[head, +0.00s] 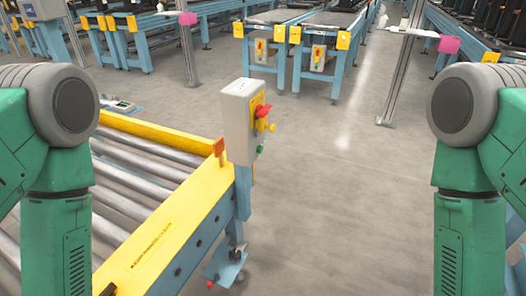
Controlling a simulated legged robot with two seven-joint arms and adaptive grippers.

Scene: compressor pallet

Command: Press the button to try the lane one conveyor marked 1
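A green button (260,148) sits lower on that face. The roller conveyor (165,226) has yellow rails, grey rollers and blue legs. The small marking on the box is too small to read, so I cannot tell whether it is a 1. My two green arms show at the left and right edges; neither gripper is in view, and nothing of mine touches the box.
Two more blue-framed conveyors stand at the back, with small control boxes (318,58) and yellow corner pieces. Upright metal posts with pink blocks (448,45) stand at the right and left. The grey floor (340,190) right of the near conveyor is clear.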

